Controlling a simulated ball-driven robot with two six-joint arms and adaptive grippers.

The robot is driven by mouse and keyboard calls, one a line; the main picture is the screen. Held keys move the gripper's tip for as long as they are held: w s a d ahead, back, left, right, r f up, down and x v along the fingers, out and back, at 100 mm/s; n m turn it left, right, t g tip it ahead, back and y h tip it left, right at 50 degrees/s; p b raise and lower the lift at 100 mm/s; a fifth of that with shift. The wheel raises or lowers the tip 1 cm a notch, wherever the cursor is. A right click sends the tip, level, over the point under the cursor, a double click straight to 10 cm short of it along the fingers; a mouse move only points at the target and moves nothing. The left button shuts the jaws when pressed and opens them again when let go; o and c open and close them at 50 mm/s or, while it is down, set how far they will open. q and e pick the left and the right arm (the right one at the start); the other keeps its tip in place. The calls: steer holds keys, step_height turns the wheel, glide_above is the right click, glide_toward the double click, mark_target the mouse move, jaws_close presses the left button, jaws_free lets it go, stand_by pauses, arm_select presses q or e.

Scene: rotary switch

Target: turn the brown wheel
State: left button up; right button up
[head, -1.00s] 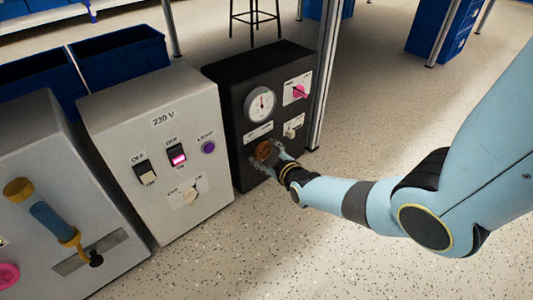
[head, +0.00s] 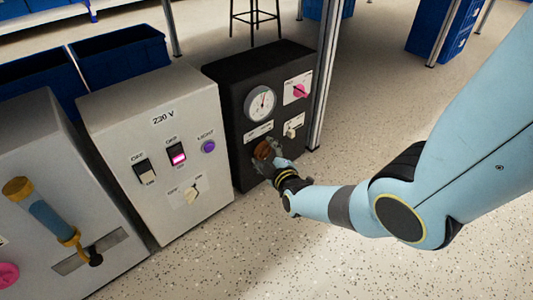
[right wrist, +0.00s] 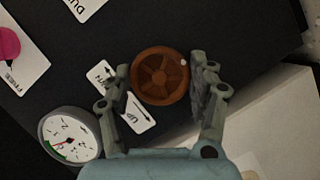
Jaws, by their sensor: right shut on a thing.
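The brown wheel (head: 262,150) is on the front face of the black box (head: 262,67), below the round dial. In the right wrist view the wheel (right wrist: 160,76) shows its spokes and a small pale spot on its rim. The dial (head: 261,103) and a label with arrows (right wrist: 127,105) are beside the wheel. My left gripper is in neither view.
A pink knob (head: 299,91) and a small light switch (head: 292,131) are on the same black face. A grey box with switches (head: 162,120) stands to the left, and a metal post (head: 323,80) stands close on the right. Speckled floor is free in front.

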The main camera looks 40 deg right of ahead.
steer(key=o, duration=1.2)
steer(key=shift+c, duration=0.2)
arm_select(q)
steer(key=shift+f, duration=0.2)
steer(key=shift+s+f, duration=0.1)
arm_select(e)
steer(key=shift+s, duration=0.1)
steer(key=v, duration=1.1)
steer(key=shift+s+a, duration=0.15)
steer(key=shift+s, duration=0.2)
